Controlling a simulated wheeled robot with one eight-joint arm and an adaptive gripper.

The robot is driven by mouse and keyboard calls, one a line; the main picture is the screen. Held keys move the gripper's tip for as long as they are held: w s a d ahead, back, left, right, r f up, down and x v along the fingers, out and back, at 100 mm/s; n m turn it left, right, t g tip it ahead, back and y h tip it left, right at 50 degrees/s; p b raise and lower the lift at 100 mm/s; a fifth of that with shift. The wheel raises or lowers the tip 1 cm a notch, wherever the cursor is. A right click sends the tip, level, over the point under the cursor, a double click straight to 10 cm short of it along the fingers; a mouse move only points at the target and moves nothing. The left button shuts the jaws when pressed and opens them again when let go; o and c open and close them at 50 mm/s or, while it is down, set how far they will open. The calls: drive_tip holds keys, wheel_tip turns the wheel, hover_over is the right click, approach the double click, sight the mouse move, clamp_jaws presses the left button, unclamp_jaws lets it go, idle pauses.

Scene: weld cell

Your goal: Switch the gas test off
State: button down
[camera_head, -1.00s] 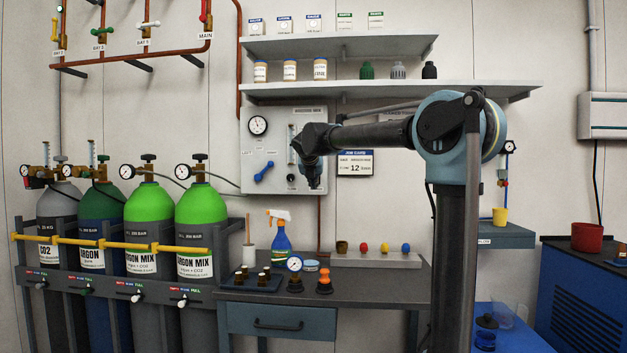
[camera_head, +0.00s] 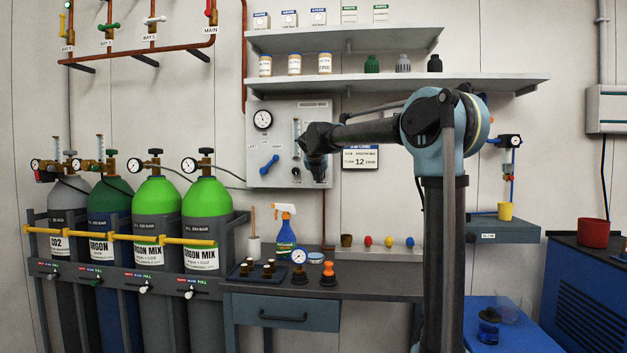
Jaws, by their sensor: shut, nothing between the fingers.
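The white wall panel (camera_head: 257,145) hangs over the bench, left of the middle. It carries a round gauge (camera_head: 263,119), a clear upright flow tube (camera_head: 296,133), a blue lever (camera_head: 270,165) tilted up to the right, and a small dark knob (camera_head: 296,171) low down. Which of these is the gas test control I cannot read. My gripper (camera_head: 319,180) is shut and empty, pointing down in front of the panel's lower right corner, right of the knob. It hides that corner. Whether it touches the panel cannot be told.
Gas cylinders (camera_head: 154,199) stand in a rack at left. Below the panel, the bench (camera_head: 371,280) holds a spray bottle (camera_head: 286,232), a small gauge (camera_head: 298,256) and an orange-topped part (camera_head: 328,272). Shelves (camera_head: 390,85) hang above; a notice (camera_head: 360,157) hangs right of my gripper.

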drive_tip(key=shift+d+r, duration=0.1)
drive_tip(key=shift+r, duration=0.75)
drive_tip(key=f+v, duration=0.1)
drive_tip(key=v, duration=1.2)
drive_tip(key=shift+s, duration=0.5)
